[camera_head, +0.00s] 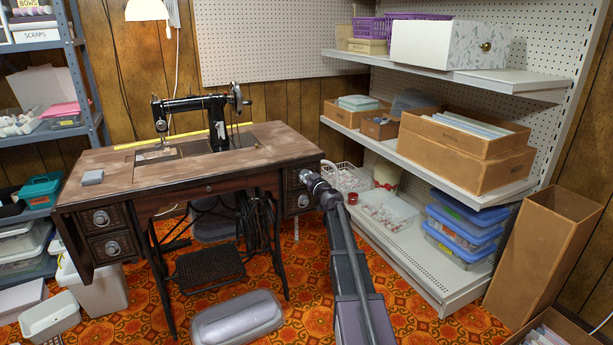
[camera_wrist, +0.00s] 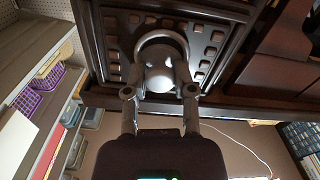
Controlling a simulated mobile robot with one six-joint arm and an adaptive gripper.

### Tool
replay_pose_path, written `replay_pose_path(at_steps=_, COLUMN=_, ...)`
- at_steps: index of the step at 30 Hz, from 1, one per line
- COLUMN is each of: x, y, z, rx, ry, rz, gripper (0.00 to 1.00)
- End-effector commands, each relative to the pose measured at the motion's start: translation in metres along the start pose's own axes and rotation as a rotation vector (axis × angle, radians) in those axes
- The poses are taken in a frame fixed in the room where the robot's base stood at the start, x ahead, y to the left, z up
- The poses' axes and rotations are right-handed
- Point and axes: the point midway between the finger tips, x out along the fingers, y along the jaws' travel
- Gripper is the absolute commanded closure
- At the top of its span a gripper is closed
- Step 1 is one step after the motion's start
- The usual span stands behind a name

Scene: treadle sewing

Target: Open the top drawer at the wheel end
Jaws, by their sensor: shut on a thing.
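The treadle sewing machine (camera_head: 205,118) stands on a wooden table (camera_head: 270,145), its handwheel (camera_head: 236,98) at the right end. The top drawer (camera_head: 294,178) at that end is mostly hidden behind my gripper (camera_head: 308,177). The lower drawer's round knob (camera_head: 303,200) shows just below. The carved dark drawer front (camera_wrist: 112,45) fills the top of that view. I cannot tell whether the drawer stands out from its case.
White shelves (camera_head: 405,82) with boxes stand close on the right of my arm. A tall cardboard box (camera_head: 540,255) is at the far right. The treadle (camera_head: 210,268) is under the table.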

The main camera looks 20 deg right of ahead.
Motion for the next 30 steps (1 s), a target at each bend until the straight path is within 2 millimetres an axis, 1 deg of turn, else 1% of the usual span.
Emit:
replay_pose_path(at_steps=1, x=-0.011, y=0.001, z=0.000, rx=0.000, ry=-0.001, rz=0.005, gripper=1.00)
replay_pose_path(at_steps=5, x=-0.035, y=0.000, z=0.000, rx=0.000, ry=-0.001, rz=0.005, gripper=1.00)
replay_pose_path(at_steps=8, x=-0.057, y=-0.001, z=0.000, rx=-0.001, ry=-0.001, rz=0.005, gripper=1.00)
replay_pose_path(at_steps=15, x=-0.119, y=-0.002, z=0.000, rx=-0.001, ry=-0.001, rz=0.005, gripper=1.00)
replay_pose_path(at_steps=21, x=-0.164, y=-0.001, z=0.000, rx=-0.001, ry=-0.001, rz=0.004, gripper=1.00)
replay_pose_path(at_steps=25, x=-0.184, y=-0.001, z=0.000, rx=-0.001, ry=-0.001, rz=0.003, gripper=1.00)
replay_pose_path(at_steps=30, x=-0.198, y=-0.001, z=0.000, rx=-0.001, ry=0.000, rz=0.001, gripper=1.00)
